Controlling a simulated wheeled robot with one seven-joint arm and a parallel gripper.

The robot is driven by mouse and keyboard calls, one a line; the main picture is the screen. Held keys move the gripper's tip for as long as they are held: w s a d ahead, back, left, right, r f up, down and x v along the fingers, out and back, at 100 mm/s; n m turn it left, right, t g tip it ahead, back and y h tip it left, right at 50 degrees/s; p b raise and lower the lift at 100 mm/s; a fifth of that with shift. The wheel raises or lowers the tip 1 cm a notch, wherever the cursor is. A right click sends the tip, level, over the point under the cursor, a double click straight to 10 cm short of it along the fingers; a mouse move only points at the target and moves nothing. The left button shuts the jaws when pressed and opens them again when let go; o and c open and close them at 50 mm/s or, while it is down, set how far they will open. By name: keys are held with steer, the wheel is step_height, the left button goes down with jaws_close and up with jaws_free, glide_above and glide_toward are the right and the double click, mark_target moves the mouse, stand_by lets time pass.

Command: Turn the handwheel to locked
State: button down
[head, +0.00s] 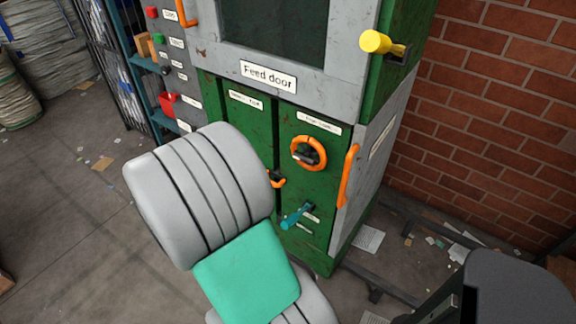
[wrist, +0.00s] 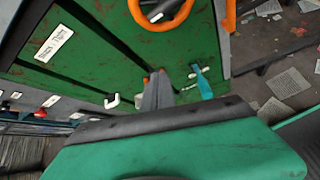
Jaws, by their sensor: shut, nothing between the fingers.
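The orange handwheel (head: 296,152) is on the green lower right door of the machine, with a dark hub and a label (head: 318,123) above it that is too small to read. In the wrist view the handwheel (wrist: 165,26) is at the top edge, partly cut off. My gripper (wrist: 157,76) is shut and empty, its grey fingers pointing at the green panel. In that view it lies below the handwheel, apart from it. In the head view my own arm hides the gripper. I cannot tell the wheel's locked position.
A teal lever (head: 293,217) sits below the handwheel, close right of my fingers in the wrist view (wrist: 202,84). An orange bar handle (head: 348,176) is right of the wheel. A yellow knob (head: 375,41) sticks out higher up. A brick wall (head: 490,110) stands at the right.

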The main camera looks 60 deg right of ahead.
mark_target(311, 151)
steer(key=s+d+f+n+b, duration=0.15)
steer(key=d+f, duration=0.35)
steer(key=d, duration=0.6)
steer(key=shift+h, duration=0.4)
steer(key=r, duration=0.2)
steer(key=s+r+p, duration=0.1)
steer(key=r, duration=0.1)
steer(key=shift+s+r+p, duration=0.1)
steer(key=shift+s+p, duration=0.1)
steer(key=shift+p, duration=0.1)
